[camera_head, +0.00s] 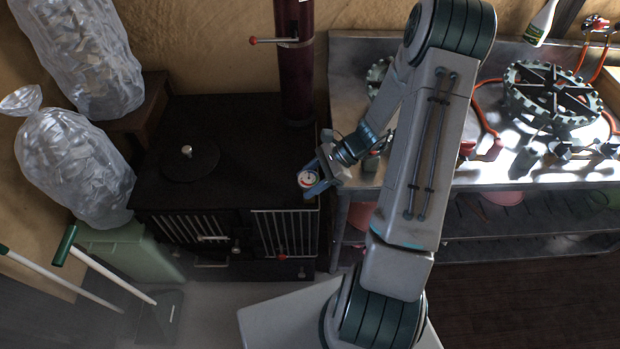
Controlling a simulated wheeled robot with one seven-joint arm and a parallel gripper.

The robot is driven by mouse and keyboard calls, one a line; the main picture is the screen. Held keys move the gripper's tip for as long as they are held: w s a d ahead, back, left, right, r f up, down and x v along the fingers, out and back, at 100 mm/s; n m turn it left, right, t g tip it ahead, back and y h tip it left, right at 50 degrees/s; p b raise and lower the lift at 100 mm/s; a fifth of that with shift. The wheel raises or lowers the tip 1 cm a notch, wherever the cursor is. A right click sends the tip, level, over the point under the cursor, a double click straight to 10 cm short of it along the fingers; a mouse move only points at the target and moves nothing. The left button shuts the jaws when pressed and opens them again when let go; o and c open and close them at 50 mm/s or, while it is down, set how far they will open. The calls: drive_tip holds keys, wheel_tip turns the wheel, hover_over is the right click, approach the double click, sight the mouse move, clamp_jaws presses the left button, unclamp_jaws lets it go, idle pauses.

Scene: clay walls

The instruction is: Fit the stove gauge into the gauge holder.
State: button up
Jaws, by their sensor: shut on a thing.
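The stove gauge (308,178) is a small round dial with a pale face and a reddish rim. My gripper (312,180) is shut on it and holds it near the front right corner of the black stove (230,140). The dial faces up toward the camera. I cannot tell whether the gauge touches the stove top or hangs above it. I cannot make out the gauge holder; my gripper and wrist may hide it.
A dark red stovepipe (294,65) with a red-tipped handle (272,40) rises behind my gripper. A metal table (347,90) with gas burners (552,95) stands at the right. Filled clear bags (72,165) stand at the left. The stove top's middle is mostly clear around a round lid (190,160).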

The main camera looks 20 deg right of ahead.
drive_tip(key=shift+f, duration=0.3)
drive_tip(key=o, duration=1.1)
drive_tip(key=shift+v, duration=7.2)
drive_tip(key=shift+s, duration=0.2)
drive_tip(key=shift+a, duration=0.1)
